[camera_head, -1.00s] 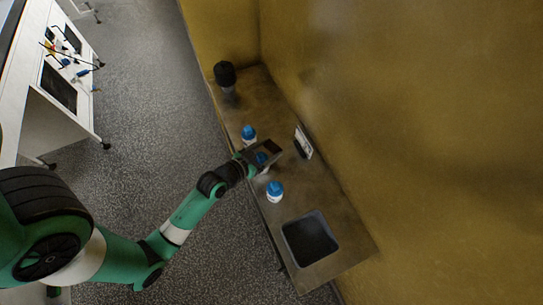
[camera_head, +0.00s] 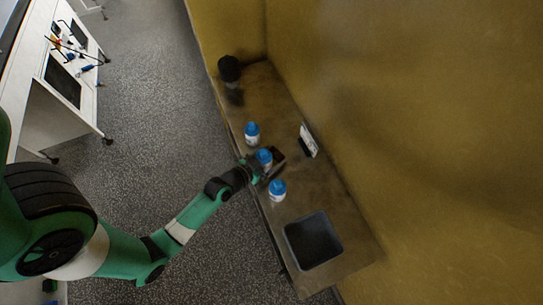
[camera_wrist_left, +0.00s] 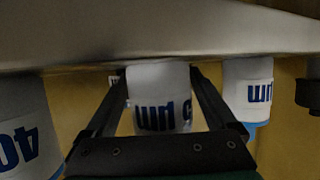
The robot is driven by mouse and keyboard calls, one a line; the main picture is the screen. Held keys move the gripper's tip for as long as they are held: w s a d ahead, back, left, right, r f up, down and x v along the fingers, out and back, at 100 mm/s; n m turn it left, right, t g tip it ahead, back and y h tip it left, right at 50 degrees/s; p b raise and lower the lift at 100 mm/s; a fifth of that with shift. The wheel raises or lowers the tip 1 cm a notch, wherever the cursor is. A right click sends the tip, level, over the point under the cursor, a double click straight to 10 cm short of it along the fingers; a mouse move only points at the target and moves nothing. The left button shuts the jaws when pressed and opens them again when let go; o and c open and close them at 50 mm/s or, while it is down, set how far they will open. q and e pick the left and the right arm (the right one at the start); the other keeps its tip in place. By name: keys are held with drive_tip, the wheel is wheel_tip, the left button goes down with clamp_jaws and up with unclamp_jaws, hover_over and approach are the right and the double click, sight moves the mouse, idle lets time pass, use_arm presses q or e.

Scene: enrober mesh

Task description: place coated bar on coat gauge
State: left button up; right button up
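My left gripper (camera_head: 268,160) is at the middle of three white bottles with blue caps, near the counter's front edge. In the left wrist view its two dark fingers (camera_wrist_left: 160,80) stand on either side of the middle bottle (camera_wrist_left: 158,85). They are very close to its sides; whether they press on it cannot be told. The middle bottle also shows in the head view (camera_head: 264,157). A small white upright panel (camera_head: 308,140) stands by the wall, perhaps the gauge. I cannot make out a coated bar for certain. My right gripper is not in view.
One bottle (camera_head: 252,132) stands farther back and another (camera_head: 277,189) nearer. A dark sink (camera_head: 312,241) is set in the near end of the brown counter (camera_head: 350,250). A black-topped object (camera_head: 229,70) stands at the far end. A yellow wall runs behind.

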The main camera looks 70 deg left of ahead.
use_arm(q)
drive_tip(key=shift+o, duration=0.3)
drive_tip(key=shift+r+p, duration=0.3)
drive_tip(key=v, duration=1.2)
drive_tip(key=shift+f+b, duration=0.15)
drive_tip(key=shift+b, duration=0.2)
